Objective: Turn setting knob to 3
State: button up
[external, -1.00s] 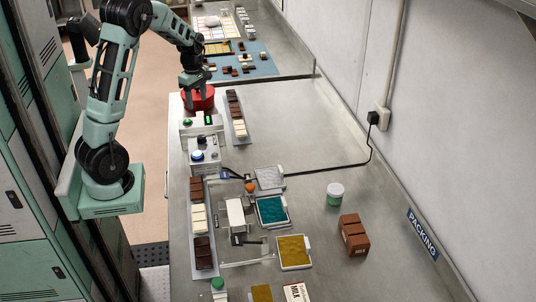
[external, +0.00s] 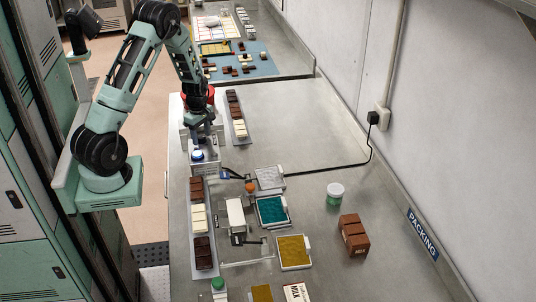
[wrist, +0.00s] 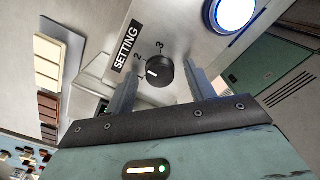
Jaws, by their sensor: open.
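The setting knob (wrist: 159,73) is a small black round dial with a white pointer mark, on a pale metal panel marked SETTING (wrist: 125,50). The 2 (wrist: 138,57) is at its upper left and the 3 (wrist: 160,47) above it. The mark sits on the knob's left side, below the line to the 2 and away from the 3. My gripper (wrist: 161,80) is open, with one finger on each side of the knob and gaps visible. In the external view my gripper (external: 203,135) is over the control box (external: 205,168) and hides the knob.
A lit blue button (wrist: 235,12) is close to the right finger; it also shows in the external view (external: 197,155). A black cable (external: 330,166) crosses the bench.

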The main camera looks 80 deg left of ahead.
jog(key=c, duration=1)
jog(key=shift+f+m, duration=0.1)
jog(key=shift+m, duration=0.3)
jog(key=m+b, duration=0.2)
jog(key=m, duration=0.2)
jog(key=shift+m, duration=0.3)
jog(key=m+b, duration=0.2)
jog(key=m, duration=0.3)
